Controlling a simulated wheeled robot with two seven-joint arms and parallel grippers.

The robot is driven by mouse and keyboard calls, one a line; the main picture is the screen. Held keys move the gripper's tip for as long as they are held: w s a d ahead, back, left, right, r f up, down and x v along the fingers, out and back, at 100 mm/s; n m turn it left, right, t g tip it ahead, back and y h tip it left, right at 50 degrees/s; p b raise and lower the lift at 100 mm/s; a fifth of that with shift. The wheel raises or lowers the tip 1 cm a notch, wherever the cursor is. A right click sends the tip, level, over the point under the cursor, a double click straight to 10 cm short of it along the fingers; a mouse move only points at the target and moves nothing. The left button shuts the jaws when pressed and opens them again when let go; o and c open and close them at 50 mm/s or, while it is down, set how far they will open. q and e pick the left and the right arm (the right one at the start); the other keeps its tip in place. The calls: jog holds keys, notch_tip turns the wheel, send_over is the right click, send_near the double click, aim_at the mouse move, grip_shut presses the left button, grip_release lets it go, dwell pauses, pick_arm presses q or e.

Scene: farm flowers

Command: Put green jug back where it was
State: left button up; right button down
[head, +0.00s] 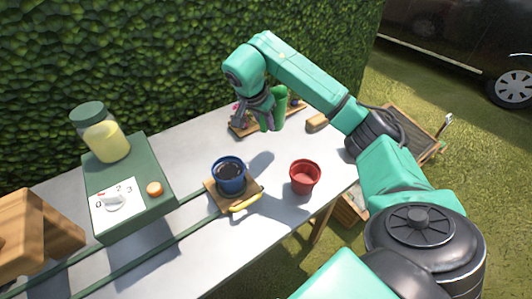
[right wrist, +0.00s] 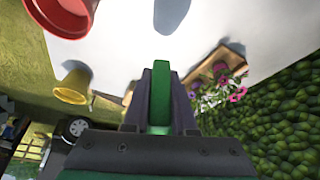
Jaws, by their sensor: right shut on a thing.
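The green jug (head: 273,115) is at the back of the table, held by my right gripper (head: 262,103). In the right wrist view my right gripper (right wrist: 160,95) is shut on a green upright part of the jug (right wrist: 160,98), between its two dark fingers. Most of the jug is hidden there. In the head view its lower end is close to the tabletop, beside a wooden tray; I cannot tell whether it touches. My left gripper does not show in either view.
A wooden tray (head: 243,129) with pink flowers stands by the hedge. A blue pot (head: 229,176) sits on a wooden board, and a red pot (head: 305,177) is to its right. A green box (head: 128,190) with a yellow jar (head: 106,140) stands left. Tabletop between tray and pots is clear.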

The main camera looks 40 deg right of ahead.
notch_tip(320, 180, down, 10)
jog(key=shift+f+p, duration=0.25)
jog(key=shift+p, duration=0.35)
jog(key=shift+w+f, duration=0.1)
jog(key=shift+f, duration=0.3)
jog(key=shift+f, duration=0.15)
jog(key=c, duration=0.7)
grip_release()
jog(key=shift+r, duration=0.3)
jog(key=v, duration=1.1)
jog(key=shift+a+r+b, duration=0.25)
jog(key=shift+r+b, duration=0.05)
jog(key=shift+b, duration=0.1)
